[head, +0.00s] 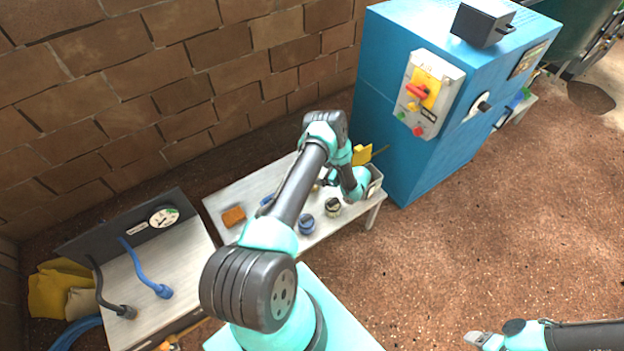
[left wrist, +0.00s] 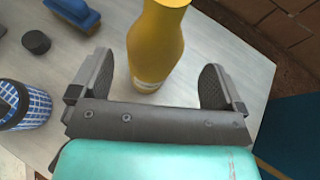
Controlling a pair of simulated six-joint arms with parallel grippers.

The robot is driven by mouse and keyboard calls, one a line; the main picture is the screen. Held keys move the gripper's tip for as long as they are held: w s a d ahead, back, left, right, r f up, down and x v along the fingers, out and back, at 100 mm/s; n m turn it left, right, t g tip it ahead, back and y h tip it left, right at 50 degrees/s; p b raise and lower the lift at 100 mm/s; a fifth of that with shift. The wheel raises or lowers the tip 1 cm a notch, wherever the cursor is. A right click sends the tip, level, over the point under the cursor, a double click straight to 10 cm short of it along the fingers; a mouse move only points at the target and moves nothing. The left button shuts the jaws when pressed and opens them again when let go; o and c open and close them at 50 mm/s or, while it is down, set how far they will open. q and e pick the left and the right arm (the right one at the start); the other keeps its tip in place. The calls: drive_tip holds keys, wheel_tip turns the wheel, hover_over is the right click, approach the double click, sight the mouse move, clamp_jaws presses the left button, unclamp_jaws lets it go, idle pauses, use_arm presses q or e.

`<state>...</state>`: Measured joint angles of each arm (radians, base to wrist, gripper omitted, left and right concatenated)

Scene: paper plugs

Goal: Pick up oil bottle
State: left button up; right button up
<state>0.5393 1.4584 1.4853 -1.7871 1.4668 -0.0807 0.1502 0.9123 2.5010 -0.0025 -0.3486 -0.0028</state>
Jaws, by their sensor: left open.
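The yellow oil bottle (left wrist: 155,45) stands on the grey bench in the left wrist view, between the fingers of my open left gripper (left wrist: 153,84). There is a gap on both sides of it, and neither finger clearly touches it. The bottle's top runs out of the wrist picture. In the head view a yellow piece (head: 362,155) shows beside my left wrist, and most of the bottle is hidden there. My right gripper (head: 482,339) is at the bottom right edge, far from the bench; its jaws are unclear.
The bench (head: 222,198) carries an orange block (head: 233,216), a blue jar (head: 306,224) and a dark-topped jar (head: 333,207). In the wrist view a blue brush (left wrist: 73,12), black puck (left wrist: 36,42) and checked container (left wrist: 24,106) lie left. A blue cabinet (head: 440,110) stands close right.

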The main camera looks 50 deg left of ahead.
use_arm(q)
drive_tip(key=x, duration=0.3)
drive_tip(key=shift+s+a, duration=0.2)
drive_tip(key=shift+s, duration=0.2)
drive_tip(key=shift+s+a+f, duration=0.1)
drive_tip(key=shift+a+f, duration=0.15)
drive_tip(key=shift+a, duration=0.2)
drive_tip(key=shift+c, duration=0.2)
drive_tip(key=c, duration=0.9)
drive_tip(key=shift+o, duration=0.2)
wheel_tip(320, 180, up, 10)
